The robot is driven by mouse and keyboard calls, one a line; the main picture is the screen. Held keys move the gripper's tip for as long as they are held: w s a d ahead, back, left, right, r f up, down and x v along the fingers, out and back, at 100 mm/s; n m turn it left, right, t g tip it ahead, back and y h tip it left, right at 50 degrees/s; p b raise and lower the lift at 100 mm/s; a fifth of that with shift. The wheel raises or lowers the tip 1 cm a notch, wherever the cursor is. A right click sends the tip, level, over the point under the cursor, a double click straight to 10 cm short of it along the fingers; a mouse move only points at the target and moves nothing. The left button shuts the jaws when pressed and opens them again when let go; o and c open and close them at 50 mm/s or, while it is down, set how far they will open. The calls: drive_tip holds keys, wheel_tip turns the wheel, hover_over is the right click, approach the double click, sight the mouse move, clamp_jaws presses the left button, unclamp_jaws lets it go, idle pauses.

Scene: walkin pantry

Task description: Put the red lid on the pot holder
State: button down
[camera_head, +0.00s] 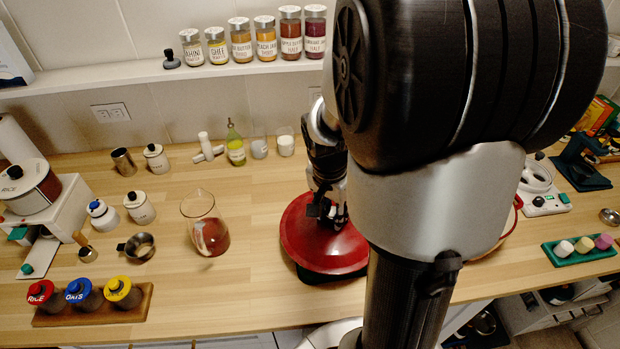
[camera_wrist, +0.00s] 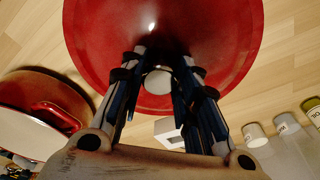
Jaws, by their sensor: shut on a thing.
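The red lid (camera_head: 300,248) is on or just above the worktop near its front edge, left of my arm. My gripper (camera_head: 327,208) reaches down to its middle. In the wrist view, my gripper (camera_wrist: 160,72) is shut around the pale round knob of the red lid (camera_wrist: 215,30). A dark edge, likely the pot holder (camera_head: 325,277), shows under the lid's front rim; the lid hides most of it. I cannot tell whether the lid touches it.
A red pot (camera_wrist: 40,115) stands beside the lid in the wrist view, mostly hidden by my arm in the head view. A glass jug (camera_head: 205,225) stands left of the lid. A wooden rack with several jars (camera_head: 80,300) is at front left. Small bottles stand behind.

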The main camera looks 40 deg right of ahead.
sight(332, 225)
drive_tip(key=shift+w+f+b, duration=0.1)
drive_tip(key=shift+f+b, duration=0.75)
drive_tip(key=shift+f, duration=1.8)
drive_tip(key=c, duration=1.7)
unclamp_jaws()
drive_tip(key=shift+f, duration=0.25)
drive_tip(key=o, duration=0.5)
drive_tip(key=shift+r, duration=0.1)
drive_tip(key=r+p, duration=0.1)
drive_tip(key=r, duration=0.3)
drive_tip(key=a+r+p, duration=0.1)
drive_tip(key=r, duration=0.3)
drive_tip(key=a+r+p, duration=0.1)
drive_tip(key=r+p, duration=0.1)
drive_tip(key=r, duration=0.2)
drive_tip(key=shift+s+r, duration=0.1)
drive_tip(key=shift+s, duration=0.2)
drive_tip(key=shift+s+a+r+n+t+y, duration=0.3)
drive_tip(key=shift+s+a+r+n+t, duration=0.4)
drive_tip(key=shift+s+a+r+n, duration=1.5)
drive_tip(key=shift+s+a+r+n+t+y, duration=0.3)
drive_tip(key=shift+s+a+r+n+t, duration=0.6)
drive_tip(key=shift+a+n, duration=2.45)
drive_tip(key=shift+s+a+r+n+t+y, duration=0.4)
drive_tip(key=shift+s+a+r+n, duration=1.2)
drive_tip(key=shift+a, duration=1.95)
